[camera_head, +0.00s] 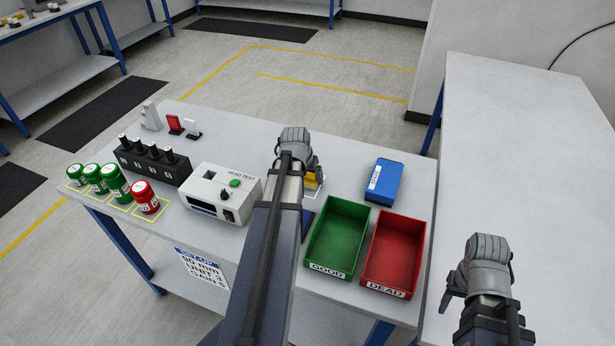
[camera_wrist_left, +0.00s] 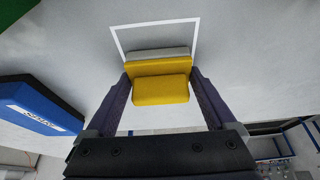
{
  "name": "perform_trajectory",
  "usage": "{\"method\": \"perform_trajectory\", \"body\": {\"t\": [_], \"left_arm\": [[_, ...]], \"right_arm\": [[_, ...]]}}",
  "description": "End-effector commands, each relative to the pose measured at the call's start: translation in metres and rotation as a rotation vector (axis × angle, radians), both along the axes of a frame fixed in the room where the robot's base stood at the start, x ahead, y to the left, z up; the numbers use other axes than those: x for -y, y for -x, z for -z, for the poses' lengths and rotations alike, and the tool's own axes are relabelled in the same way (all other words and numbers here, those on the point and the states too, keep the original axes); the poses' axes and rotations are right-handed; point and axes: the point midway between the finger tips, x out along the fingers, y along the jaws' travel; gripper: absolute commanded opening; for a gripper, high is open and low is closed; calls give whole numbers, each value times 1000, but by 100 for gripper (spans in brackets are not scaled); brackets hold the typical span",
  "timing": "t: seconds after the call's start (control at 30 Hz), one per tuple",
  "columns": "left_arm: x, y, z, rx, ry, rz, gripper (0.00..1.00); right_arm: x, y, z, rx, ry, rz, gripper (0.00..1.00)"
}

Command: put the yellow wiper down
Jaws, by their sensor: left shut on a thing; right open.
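The yellow wiper (camera_wrist_left: 162,88) is between the two fingers of my left gripper (camera_wrist_left: 158,72), with a grey strip along its far side. In the head view the wiper (camera_head: 312,181) is mostly hidden behind my left arm and gripper (camera_head: 308,172). My left gripper is shut on it, over a white outlined square (camera_wrist_left: 155,22) on the table (camera_head: 345,150). The wiper overlaps the near part of the outline; whether it touches the table I cannot tell. My right gripper (camera_head: 455,290) is open and empty at the lower right.
A blue box (camera_head: 384,183) lies right of the wiper. A green GOOD tray (camera_head: 338,237) and a red DEAD tray (camera_head: 396,250) stand in front. A white tester (camera_head: 222,192), a black rack (camera_head: 153,160) and several green and red jars are left.

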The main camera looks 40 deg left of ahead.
Motion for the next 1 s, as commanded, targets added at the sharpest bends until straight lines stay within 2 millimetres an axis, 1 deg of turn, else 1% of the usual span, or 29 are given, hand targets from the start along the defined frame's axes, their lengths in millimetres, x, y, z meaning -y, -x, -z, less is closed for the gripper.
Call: {"method": "perform_trajectory", "body": {"t": [0.03, 0.1, 0.13, 0.37, 0.57, 0.77, 1.0], "left_arm": [[0, 0, 1, 0, 0, 0, 92], [0, 0, 1, 0, 0, 0, 100], [0, 0, 1, 0, 0, 0, 100], [0, 0, 0, 0, 0, 0, 100], [1, 2, -7, 0, 0, 0, 100], [3, 9, -28, 0, 0, 0, 100], [8, 23, -65, 0, 0, -1, 100]], "right_arm": [[0, 0, 1, 0, 0, 0, 50], [0, 0, 1, 0, 0, 0, 50], [0, 0, 1, 0, 0, 0, 50], [0, 0, 0, 0, 0, 0, 50], [0, 0, -7, 0, 0, 0, 50], [0, 0, -28, 0, 0, 0, 50], [0, 0, -65, 0, 0, 0, 50]]}}
